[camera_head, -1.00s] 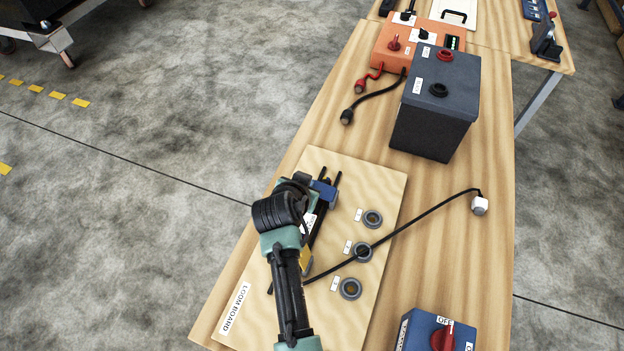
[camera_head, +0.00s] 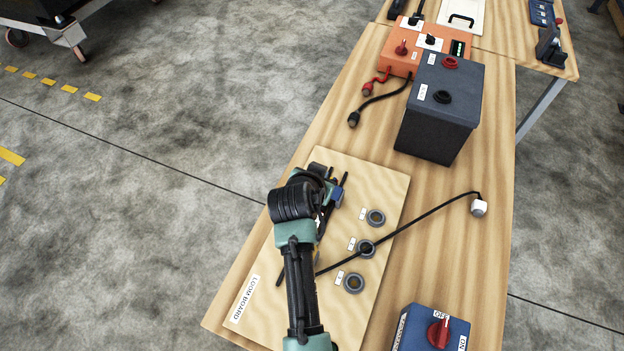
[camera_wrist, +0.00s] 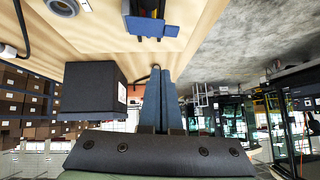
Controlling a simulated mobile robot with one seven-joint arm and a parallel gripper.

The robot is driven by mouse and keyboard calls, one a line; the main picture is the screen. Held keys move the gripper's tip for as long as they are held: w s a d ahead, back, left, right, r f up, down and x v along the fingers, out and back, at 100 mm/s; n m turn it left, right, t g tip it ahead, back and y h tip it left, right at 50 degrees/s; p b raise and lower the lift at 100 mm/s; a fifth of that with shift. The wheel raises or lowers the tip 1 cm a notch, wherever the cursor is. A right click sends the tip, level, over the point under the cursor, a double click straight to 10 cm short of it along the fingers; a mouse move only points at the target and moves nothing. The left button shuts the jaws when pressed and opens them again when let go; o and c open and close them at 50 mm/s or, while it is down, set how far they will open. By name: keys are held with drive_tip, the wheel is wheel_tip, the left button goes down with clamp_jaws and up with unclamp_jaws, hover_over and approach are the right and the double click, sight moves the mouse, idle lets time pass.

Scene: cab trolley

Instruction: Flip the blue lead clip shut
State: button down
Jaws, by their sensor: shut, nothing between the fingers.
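The blue lead clip (camera_head: 337,195) is at the upper left part of the loom board (camera_head: 378,190), close beside my arm's end, which hides part of it. In the wrist view a blue piece of the clip (camera_wrist: 153,27) shows at the top, between dark posts. I cannot tell how far its flap is closed. My gripper (camera_wrist: 161,72) is shut and empty, its two blue-grey fingers side by side, apart from the clip in the wrist view. In the head view my own arm hides the fingertips.
A black lead runs from the board past several grey rings (camera_head: 353,283) to a white-ended plug (camera_head: 478,207). A dark battery box (camera_head: 437,110) and orange charger (camera_head: 418,50) stand farther back. A blue switch box (camera_head: 415,330) is at the front right. Bare tabletop lies between.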

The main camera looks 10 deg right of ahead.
drive_tip(key=v, duration=0.8)
drive_tip(key=shift+s+b, duration=0.2)
drive_tip(key=shift+b, duration=0.25)
